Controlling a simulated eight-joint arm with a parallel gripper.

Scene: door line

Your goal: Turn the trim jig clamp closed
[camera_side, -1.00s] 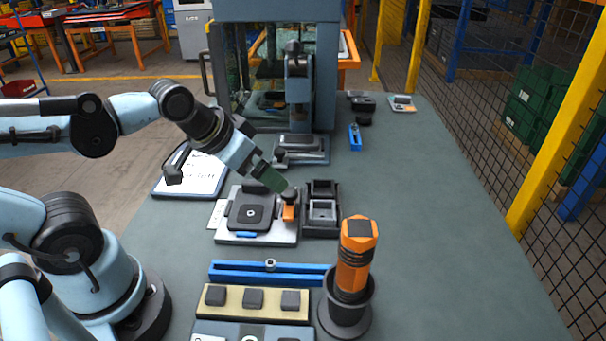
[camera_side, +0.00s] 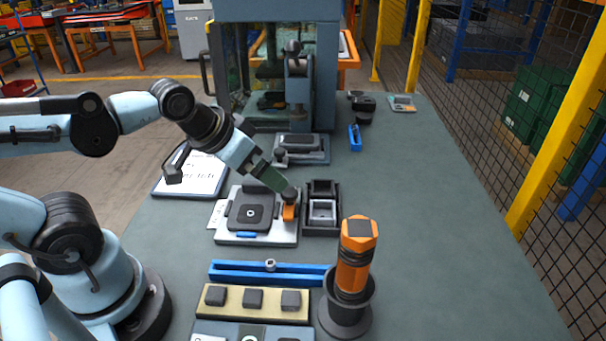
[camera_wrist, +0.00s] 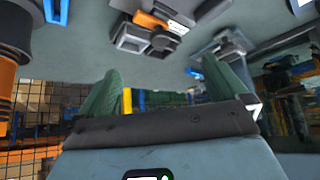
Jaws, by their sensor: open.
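The trim jig (camera_side: 222,238) is a light plate on the bench with a dark block and a white ring mark on it. Its clamp (camera_side: 289,212) is an orange lever with a dark knob on top, at the plate's right edge. My gripper (camera_side: 284,186) reaches down from the upper left, with its green fingertips at the knob. I cannot tell whether they touch it. In the wrist view, the two green fingers of my gripper (camera_wrist: 160,90) stand wide apart with nothing seen held between them. The fingers partly hide the knob in the side view.
A black two-pocket tray (camera_side: 321,230) stands close right of the clamp. An orange-topped tool (camera_side: 356,255) stands upright in a dark holder in front. A blue rail (camera_side: 235,271) lies before the jig. A press machine (camera_side: 325,70) stands behind. The right bench is clear.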

